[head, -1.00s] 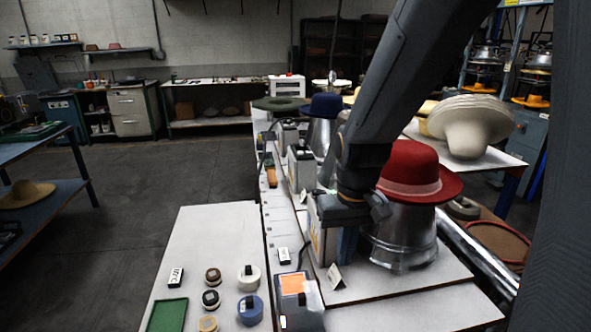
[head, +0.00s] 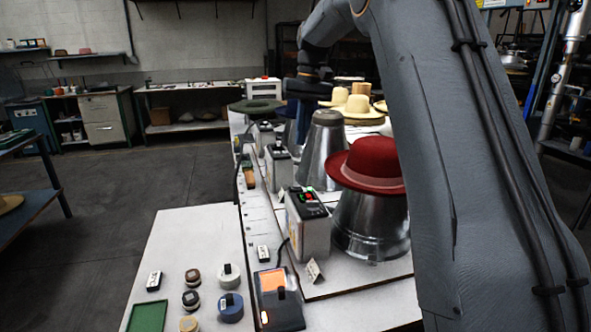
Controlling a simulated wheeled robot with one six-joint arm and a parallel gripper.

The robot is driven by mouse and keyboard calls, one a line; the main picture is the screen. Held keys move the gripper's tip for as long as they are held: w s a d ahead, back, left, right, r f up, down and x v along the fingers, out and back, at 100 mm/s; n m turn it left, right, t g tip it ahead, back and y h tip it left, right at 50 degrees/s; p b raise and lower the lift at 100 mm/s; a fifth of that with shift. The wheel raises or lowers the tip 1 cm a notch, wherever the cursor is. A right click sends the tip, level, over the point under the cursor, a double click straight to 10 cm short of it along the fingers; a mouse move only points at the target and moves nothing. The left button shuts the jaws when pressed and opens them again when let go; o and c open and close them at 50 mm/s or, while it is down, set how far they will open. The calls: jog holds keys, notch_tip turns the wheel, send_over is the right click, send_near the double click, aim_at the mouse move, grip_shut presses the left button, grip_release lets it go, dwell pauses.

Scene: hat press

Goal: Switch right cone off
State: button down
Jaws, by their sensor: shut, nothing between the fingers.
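The nearest metal cone (head: 368,228) stands at the right of the row and carries a red hat (head: 370,165). The control box (head: 308,232) beside it shows small green and red lights on top. A bare metal cone (head: 322,150) stands behind it, with its own box (head: 279,168) at its left. A farther cone carries a blue hat, mostly hidden by my wrist. My gripper (head: 304,122) hangs over the far part of the row, above and behind the bare cone, apart from the nearest box. It is shut and empty; its fingertips are hard to make out.
A white table (head: 185,240) at front left holds a green tray (head: 148,317), small round pots and a blue tape roll (head: 230,306). A dark device with an orange screen (head: 277,297) stands at the front. My arm covers the right side. Floor at left is open.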

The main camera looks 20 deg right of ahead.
aim_at(294, 188)
jog(key=f+p, duration=0.1)
jog(key=f, duration=0.3)
jog(key=a+f+p, duration=0.1)
jog(key=f, duration=0.4)
jog(key=a+f+p, duration=0.1)
jog(key=f+p, duration=0.1)
jog(key=f, duration=0.2)
jog(key=shift+f, duration=0.35)
jog(key=shift+d+f, duration=0.1)
jog(key=shift+d, duration=0.05)
